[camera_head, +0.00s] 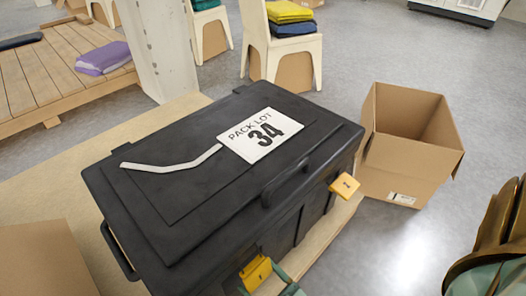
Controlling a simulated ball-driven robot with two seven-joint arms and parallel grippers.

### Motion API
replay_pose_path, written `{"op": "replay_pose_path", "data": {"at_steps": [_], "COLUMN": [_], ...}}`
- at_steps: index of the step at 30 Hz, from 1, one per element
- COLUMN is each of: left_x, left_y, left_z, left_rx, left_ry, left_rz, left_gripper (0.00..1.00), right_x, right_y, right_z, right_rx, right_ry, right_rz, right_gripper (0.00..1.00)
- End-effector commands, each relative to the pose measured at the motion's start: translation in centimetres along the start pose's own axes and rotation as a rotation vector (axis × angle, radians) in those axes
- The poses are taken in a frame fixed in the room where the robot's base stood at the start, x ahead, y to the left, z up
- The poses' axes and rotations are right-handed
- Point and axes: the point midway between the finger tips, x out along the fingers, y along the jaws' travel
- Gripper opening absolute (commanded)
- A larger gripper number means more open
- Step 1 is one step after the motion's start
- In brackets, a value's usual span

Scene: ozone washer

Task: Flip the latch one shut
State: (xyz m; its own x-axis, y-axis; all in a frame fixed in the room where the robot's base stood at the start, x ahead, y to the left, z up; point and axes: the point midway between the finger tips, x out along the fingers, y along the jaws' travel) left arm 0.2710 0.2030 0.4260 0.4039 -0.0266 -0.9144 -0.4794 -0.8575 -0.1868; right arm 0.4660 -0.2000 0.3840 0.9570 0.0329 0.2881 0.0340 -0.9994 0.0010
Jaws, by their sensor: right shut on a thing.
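A black lidded case (170,185) stands with its lid down, a handle (288,183) on its front edge. A yellow latch (344,185) at the right end of the front sticks outward from the case. A second yellow latch (255,273) sits lower on the front, nearer to me, and is partly cut off by the bottom edge. The teal fingers of my right gripper (285,281) are at this nearer latch and shut on it; the contact is mostly out of frame. My left gripper is not in view. I cannot tell which latch is number one.
A white label (260,134) reading PACK LOT 34 lies on the lid beside a pale bent strip (172,164). An open empty cardboard box (398,178) stands right of the case. Another cardboard box (42,262) is at lower left.

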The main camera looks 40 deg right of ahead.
Motion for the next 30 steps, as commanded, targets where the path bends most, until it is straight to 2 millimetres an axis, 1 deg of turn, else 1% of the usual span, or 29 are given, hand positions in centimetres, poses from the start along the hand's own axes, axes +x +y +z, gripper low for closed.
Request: {"op": "replay_pose_path", "data": {"at_steps": [1, 9, 16, 25, 26, 27, 28, 30], "left_x": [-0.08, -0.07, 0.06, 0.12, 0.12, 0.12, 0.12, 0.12], "left_y": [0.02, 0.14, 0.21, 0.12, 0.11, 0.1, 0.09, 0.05], "left_z": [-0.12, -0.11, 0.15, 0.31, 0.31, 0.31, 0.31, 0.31], "left_rx": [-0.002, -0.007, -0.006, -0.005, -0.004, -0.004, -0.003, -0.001], "left_ry": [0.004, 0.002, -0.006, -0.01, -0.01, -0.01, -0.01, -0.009], "left_rz": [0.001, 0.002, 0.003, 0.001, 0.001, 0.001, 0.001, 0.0], "left_gripper": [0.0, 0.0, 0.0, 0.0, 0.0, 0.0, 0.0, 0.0], "right_x": [0.2, 0.64, 0.66, 0.6, 0.59, 0.6, 0.6, 0.63], "right_y": [-0.1, -0.35, -0.18, -0.14, -0.13, -0.13, -0.11, -0.08], "right_z": [0.35, 0.84, 0.8, 0.78, 0.78, 0.78, 0.78, 0.77], "right_rx": [-0.003, -0.005, 0.001, 0.003, 0.004, 0.004, 0.003, 0.003], "right_ry": [0.028, 0.164, 0.201, 0.202, 0.202, 0.202, 0.202, 0.202], "right_rz": [-0.004, -0.009, -0.005, -0.003, -0.003, -0.003, -0.002, -0.002], "right_gripper": [0.53, 0.54, 0.54, 0.54, 0.85, 0.96, 0.98, 0.98]}}
